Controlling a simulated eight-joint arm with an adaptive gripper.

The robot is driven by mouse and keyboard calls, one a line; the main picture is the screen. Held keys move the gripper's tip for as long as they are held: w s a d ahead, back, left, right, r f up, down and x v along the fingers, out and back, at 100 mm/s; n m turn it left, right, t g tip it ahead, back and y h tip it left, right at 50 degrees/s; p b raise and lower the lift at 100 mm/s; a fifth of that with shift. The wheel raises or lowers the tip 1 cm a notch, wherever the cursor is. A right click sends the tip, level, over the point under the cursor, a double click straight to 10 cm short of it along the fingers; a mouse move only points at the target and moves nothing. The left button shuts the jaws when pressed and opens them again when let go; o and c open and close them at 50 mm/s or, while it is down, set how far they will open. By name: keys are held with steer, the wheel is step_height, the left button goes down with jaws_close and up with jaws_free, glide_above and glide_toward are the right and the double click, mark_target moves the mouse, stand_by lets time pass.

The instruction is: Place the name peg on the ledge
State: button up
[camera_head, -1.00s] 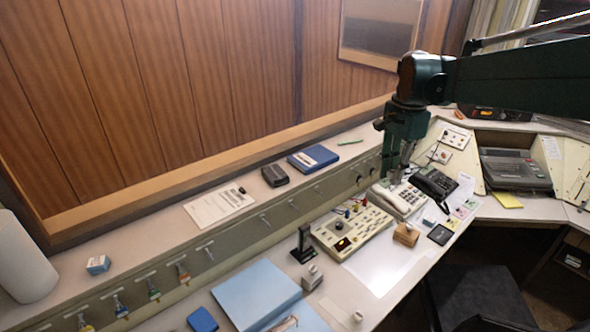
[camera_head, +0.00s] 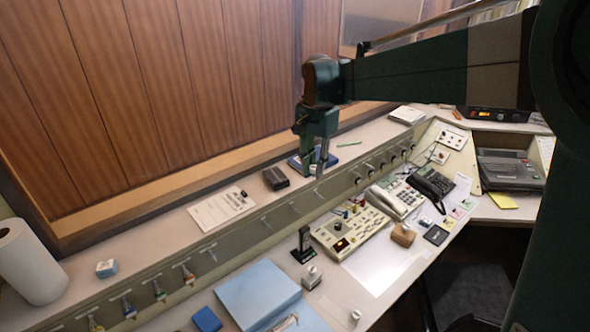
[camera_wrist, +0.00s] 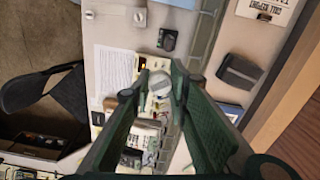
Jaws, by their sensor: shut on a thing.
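My gripper (camera_head: 316,170) hangs over the back ledge (camera_head: 163,238), in front of the blue book in the head view. In the wrist view its fingers (camera_wrist: 159,68) are shut on a small pale, round-ended piece (camera_wrist: 160,84), which I take to be the name peg. In the head view the peg is too small to make out between the fingers. The ledge is a long pale shelf below the wooden window frame. It also shows in the wrist view (camera_wrist: 226,40). I see a gap to the ledge, but cannot tell how large.
On the ledge are a white paper (camera_head: 222,208), a black box (camera_head: 276,179), the blue book (camera_head: 297,161), a green pen (camera_head: 349,144) and a small blue-white box (camera_head: 107,268). Hooks with coloured tags (camera_head: 158,290) line its front. Phones (camera_head: 430,186) and a button console (camera_head: 350,230) stand below.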

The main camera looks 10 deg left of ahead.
steer(key=s+a+n+p, duration=0.3)
steer(key=a+n+p, duration=0.1)
steer(key=a, duration=1.3)
steer(key=n+p, duration=0.6)
steer(key=n, duration=0.1)
glide_above(167, 242)
steer(key=shift+f, duration=2.95)
steer(key=shift+f, duration=3.15)
steer(key=shift+f+p, duration=0.3)
steer(key=shift+f, duration=1.55)
